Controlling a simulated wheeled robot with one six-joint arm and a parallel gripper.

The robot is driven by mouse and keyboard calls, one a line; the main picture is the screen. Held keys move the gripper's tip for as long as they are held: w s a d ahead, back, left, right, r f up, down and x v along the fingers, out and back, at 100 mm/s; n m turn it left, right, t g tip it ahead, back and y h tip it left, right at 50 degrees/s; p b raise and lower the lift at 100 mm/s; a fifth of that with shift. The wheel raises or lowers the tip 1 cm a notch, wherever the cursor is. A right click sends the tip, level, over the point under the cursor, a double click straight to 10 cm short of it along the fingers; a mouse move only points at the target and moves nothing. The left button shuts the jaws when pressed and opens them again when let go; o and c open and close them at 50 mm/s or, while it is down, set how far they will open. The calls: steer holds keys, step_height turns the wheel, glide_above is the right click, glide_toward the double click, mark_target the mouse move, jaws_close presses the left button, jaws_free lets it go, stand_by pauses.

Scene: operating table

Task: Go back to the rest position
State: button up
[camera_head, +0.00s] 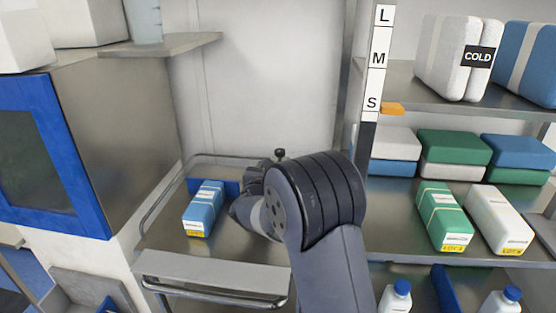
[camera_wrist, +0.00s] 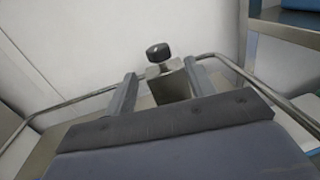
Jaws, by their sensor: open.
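My gripper is mostly hidden behind my own arm in the head view, above the right side of a metal tray (camera_head: 165,238). In the wrist view my gripper (camera_wrist: 158,90) is open, with its two fingers apart and nothing held between them. A black knob on a metal post (camera_wrist: 158,53) shows beyond the fingers; it also shows in the head view (camera_head: 280,154). A blue and white box (camera_head: 204,208) lies on the tray to the left of my gripper, apart from it.
A shelf unit (camera_head: 400,215) at the right holds green, white and blue packs and white bottles (camera_head: 396,297). A blue-framed cabinet (camera_head: 100,205) stands at the left. A rail (camera_head: 152,208) edges the tray. A small shelf (camera_head: 165,45) juts out above.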

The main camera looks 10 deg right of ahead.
mark_target(281, 151)
steer(key=shift+v, duration=1.1)
steer(key=p+x, duration=0.1)
steer(key=x, duration=1)
steer(key=shift+d, duration=0.1)
steer(key=shift+f, duration=0.15)
steer(key=shift+r+n+y+b, duration=0.2)
steer(key=shift+n+y+b, duration=0.1)
steer(key=shift+y+b, duration=0.1)
steer(key=shift+h+p, duration=0.3)
steer(key=shift+p, duration=0.2)
